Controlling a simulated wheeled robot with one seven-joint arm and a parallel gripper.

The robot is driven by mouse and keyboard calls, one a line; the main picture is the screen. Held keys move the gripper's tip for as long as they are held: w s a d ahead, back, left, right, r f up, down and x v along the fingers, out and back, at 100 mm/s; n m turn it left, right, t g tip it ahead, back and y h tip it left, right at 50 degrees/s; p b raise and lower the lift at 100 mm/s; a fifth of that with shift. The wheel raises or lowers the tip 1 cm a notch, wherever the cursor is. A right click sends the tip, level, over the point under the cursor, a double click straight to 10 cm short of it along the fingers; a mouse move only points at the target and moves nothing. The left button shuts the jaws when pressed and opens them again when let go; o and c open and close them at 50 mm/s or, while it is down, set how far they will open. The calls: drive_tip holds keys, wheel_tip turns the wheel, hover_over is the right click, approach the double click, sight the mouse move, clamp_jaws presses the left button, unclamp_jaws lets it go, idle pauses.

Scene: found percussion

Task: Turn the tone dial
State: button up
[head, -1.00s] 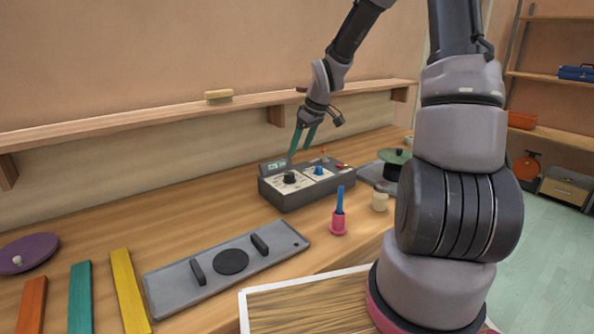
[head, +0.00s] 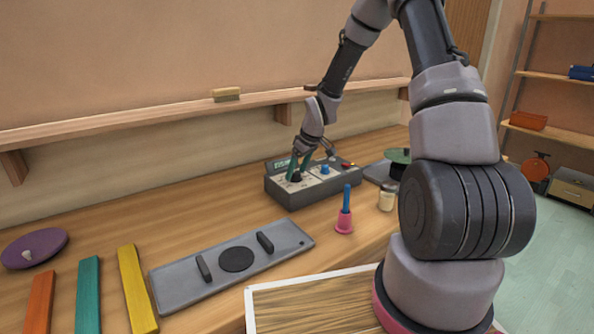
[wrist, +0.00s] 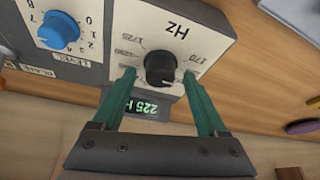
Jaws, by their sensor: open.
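The tone dial is a black knob (wrist: 160,68) on a pale panel marked Hz, on a dark control box (head: 318,188) near the back of the bench. It also shows in the head view (head: 296,177). A small display (wrist: 148,106) beside it reads 225 H, with the rest cut off. My gripper (wrist: 159,74) is open, with one green finger on each side of the black knob. A gap shows between the knob and each finger in the wrist view. A blue knob (wrist: 58,30) marked LEVEL sits on the neighbouring panel.
A pink and blue bell-like object (head: 345,215) and a cream cylinder (head: 387,200) stand in front of the box. A grey plate (head: 185,291) with two handles lies to the left. A shelf (head: 150,120) runs along the wall behind.

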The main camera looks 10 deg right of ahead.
clamp_jaws()
drive_tip(key=m+h, duration=0.1)
drive_tip(key=m, duration=0.1)
drive_tip(key=shift+s+a+m+t, duration=0.1)
drive_tip(key=shift+a+m+t, duration=0.05)
drive_tip(key=shift+m+t, duration=0.25)
drive_tip(key=shift+m+h, duration=0.6)
drive_tip(key=shift+m, duration=0.8)
unclamp_jaws()
